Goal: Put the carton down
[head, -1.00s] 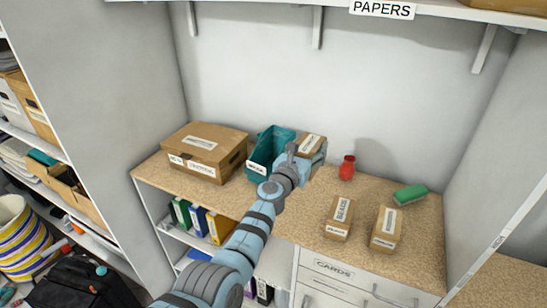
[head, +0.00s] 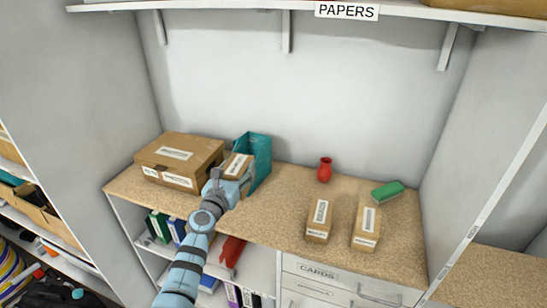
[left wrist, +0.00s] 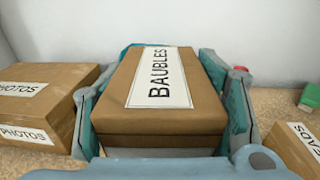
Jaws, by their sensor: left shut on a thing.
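The carton (head: 237,166) is a brown box with a white label, which reads BAUBLES in the left wrist view (left wrist: 160,115). My left gripper (head: 234,178) is shut on it, with one finger along each side. In the head view the carton is between the large brown box and the teal bin (head: 262,150), overlapping the bin's front left part. I cannot tell whether its underside touches the counter (head: 280,205). My gripper and wrist hide the carton's lower part in the head view. My right gripper is not in view.
A large brown PHOTOS box (head: 180,158) stands left of the carton. A red vase (head: 324,170), a green block (head: 388,191) and two small brown boxes (head: 319,220) (head: 366,228) stand to the right. The counter between the bin and these boxes is clear.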

